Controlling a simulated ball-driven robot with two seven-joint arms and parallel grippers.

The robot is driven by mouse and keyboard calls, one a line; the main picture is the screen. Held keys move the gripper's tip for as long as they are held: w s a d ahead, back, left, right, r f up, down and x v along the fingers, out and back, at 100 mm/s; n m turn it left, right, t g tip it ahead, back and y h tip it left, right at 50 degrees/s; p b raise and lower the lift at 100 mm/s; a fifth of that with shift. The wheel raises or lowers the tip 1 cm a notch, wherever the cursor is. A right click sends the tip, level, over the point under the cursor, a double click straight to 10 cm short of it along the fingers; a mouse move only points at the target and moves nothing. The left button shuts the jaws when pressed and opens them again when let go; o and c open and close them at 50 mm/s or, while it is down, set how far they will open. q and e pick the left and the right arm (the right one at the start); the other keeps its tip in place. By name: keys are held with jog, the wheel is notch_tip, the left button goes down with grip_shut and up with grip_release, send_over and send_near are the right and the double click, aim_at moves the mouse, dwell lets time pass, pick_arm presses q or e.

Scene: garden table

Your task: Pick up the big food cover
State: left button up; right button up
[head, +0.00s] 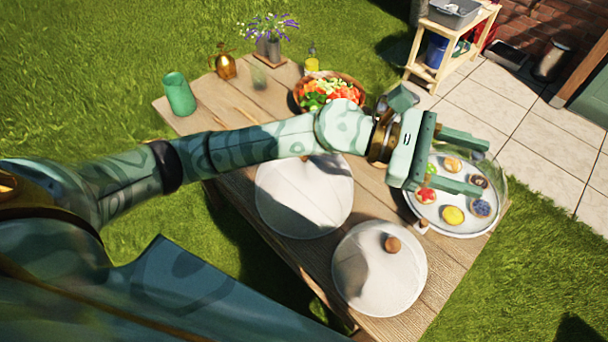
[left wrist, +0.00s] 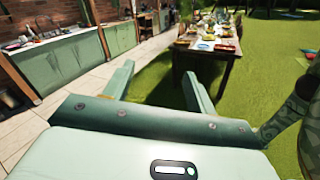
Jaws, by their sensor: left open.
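Two round pale covers lie on the wooden table. The one nearer the table's middle (head: 304,205) looks slightly larger, and my left arm hides part of its top edge. The other (head: 375,285) has a brown wooden knob (head: 393,244) and lies toward the near right corner. My left gripper (head: 485,167) is open and empty, over the tray of pastries at the right, apart from both covers. Its two spread fingers also show in the left wrist view (left wrist: 158,72), with no cover between or near them. My right gripper is out of view.
The round tray (head: 465,231) of pastries seems to have a clear dome. A bowl of chopped vegetables (head: 330,92), green cup (head: 179,95), brass jug (head: 223,65) and flower vase (head: 268,47) stand farther back. A wooden shelf (head: 458,45) stands beyond.

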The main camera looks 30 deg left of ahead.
pick_arm(q)
notch_tip(320, 180, down, 4)
jog(key=w+a+m+g+y, duration=0.1)
jog(key=a+m+g+y, duration=0.15)
jog(key=m+y, duration=0.8)
jog(key=y, duration=0.7)
send_over(304, 174)
jog(key=w+a, duration=0.2)
jog(key=w, duration=0.3)
jog(key=shift+t+y, duration=0.25)
jog(key=shift+t, duration=0.1)
jog(key=f, duration=1)
jog(key=shift+s+f, duration=0.25)
jog(key=shift+f, duration=0.05)
jog(key=f, duration=0.6)
jog(key=shift+s, duration=0.25)
jog(key=shift+c, duration=0.3)
grip_shut()
